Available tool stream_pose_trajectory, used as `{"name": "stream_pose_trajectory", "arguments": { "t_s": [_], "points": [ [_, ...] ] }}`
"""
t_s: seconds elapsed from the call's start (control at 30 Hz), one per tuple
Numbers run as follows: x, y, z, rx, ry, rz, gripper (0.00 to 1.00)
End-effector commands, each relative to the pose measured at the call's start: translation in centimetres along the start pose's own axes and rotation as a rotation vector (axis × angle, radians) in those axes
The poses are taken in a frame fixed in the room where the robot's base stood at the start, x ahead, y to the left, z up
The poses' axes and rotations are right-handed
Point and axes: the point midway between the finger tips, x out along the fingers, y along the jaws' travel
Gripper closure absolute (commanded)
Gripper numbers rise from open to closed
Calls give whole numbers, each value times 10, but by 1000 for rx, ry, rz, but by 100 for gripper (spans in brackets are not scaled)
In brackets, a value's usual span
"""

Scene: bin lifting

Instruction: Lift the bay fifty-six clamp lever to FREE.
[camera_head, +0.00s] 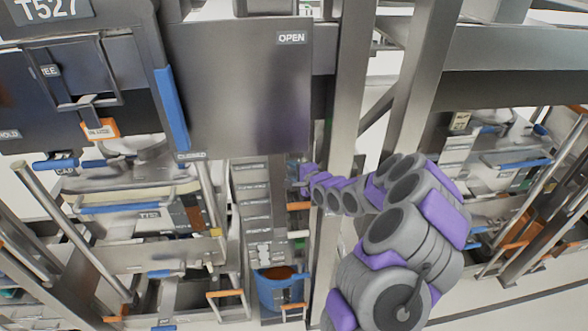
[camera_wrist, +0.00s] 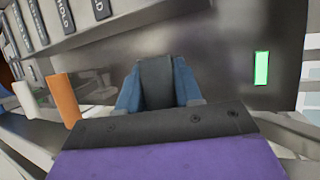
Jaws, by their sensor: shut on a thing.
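My gripper (camera_head: 301,177) is at the end of my purple and grey arm, beside a narrow column of labelled plates in the head view. A HOLD label (camera_wrist: 66,15) stands at the upper left of the wrist view.
A dark panel marked OPEN (camera_head: 245,85) with a blue edge hangs left of my arm. A steel post (camera_head: 347,90) rises close to my gripper. A blue bin (camera_head: 268,292) stands below. An orange upright piece (camera_wrist: 63,100) and a lit green strip (camera_wrist: 261,67) flank the gripper.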

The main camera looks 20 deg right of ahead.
Motion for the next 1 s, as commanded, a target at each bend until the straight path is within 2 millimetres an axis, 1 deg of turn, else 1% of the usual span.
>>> {"name": "stream_pose_trajectory", "arguments": {
  "t_s": [0.1, 0.6, 0.63, 0.83, 1.0],
  "points": [
    [-1, -4, 0, -1, 1, -2, 100],
    [0, -4, 0, -1, 0, -2, 100],
    [0, -4, 0, -1, 0, -2, 65],
    [0, -3, 0, 0, 0, -1, 46],
    [0, -3, 0, 0, 0, -1, 45]
  ]
}}
